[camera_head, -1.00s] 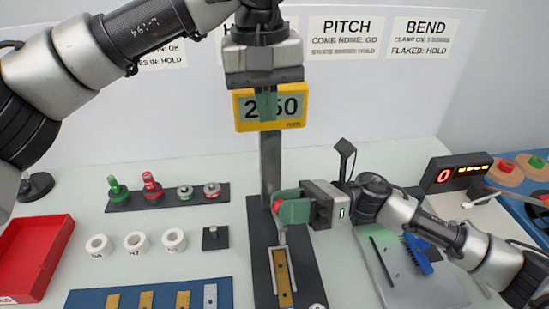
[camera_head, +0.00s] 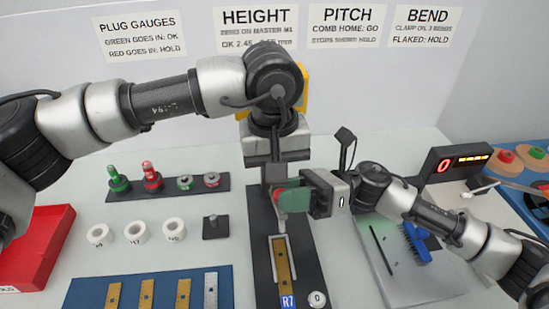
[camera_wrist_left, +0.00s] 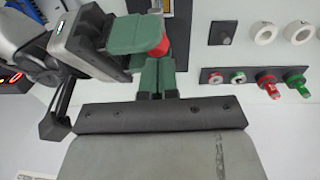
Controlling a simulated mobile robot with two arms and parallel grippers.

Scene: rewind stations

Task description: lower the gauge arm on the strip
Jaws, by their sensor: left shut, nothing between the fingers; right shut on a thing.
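The brass strip (camera_head: 281,262) lies lengthwise on the dark gauge base (camera_head: 262,235), with a thin grey fork beside it. My right gripper (camera_head: 280,200) is shut on the red-tipped end of the gauge arm (camera_head: 276,194), just above the strip's far end. The red end also shows between green fingers in the left wrist view (camera_wrist_left: 160,47). Most of the gauge arm is hidden; I cannot tell whether it touches the strip. My left gripper (camera_wrist_left: 156,80) is shut and empty, pointing down close to the right fingers and the gauge column.
The yellow gauge display (camera_head: 303,92) is mostly hidden by my left arm. A blue mat (camera_head: 90,294) with several strips lies front left, beside a red tray (camera_head: 38,245). White rings (camera_head: 136,233) and a plug gauge rack (camera_head: 168,194) stand behind. A grey plate with a blue brush (camera_head: 415,245) lies right.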

